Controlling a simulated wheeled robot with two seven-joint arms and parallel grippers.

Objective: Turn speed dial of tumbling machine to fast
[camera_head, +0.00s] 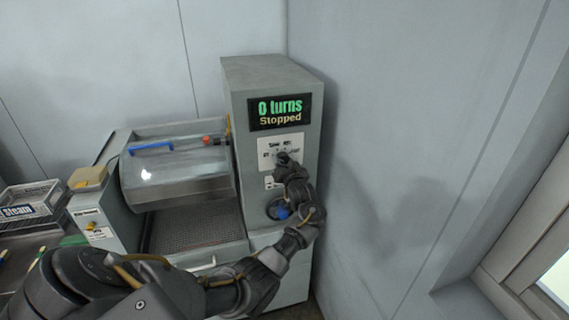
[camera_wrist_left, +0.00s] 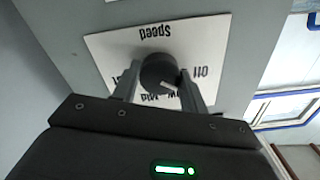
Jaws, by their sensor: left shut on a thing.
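The round dark speed dial (camera_wrist_left: 157,70) sits on a white label plate (camera_wrist_left: 108,45) marked "Speed", which appears upside down in the left wrist view. "Off" is at the right of the dial and "Mid" is below it. The left label is partly hidden by a finger. The dial's white pointer mark slants to the lower right. My left gripper (camera_head: 284,160) is shut on the dial, one finger on each side. In the head view the gripper mostly covers the dial. The tumbling machine's (camera_head: 265,75) display (camera_head: 279,111) reads "0 turns" and "Stopped". My right gripper is out of view.
A clear drum cover with a blue handle (camera_head: 151,148) is left of the control column. A blue round part (camera_head: 281,212) shows below the dial, close to my left arm. A wall stands close on the right.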

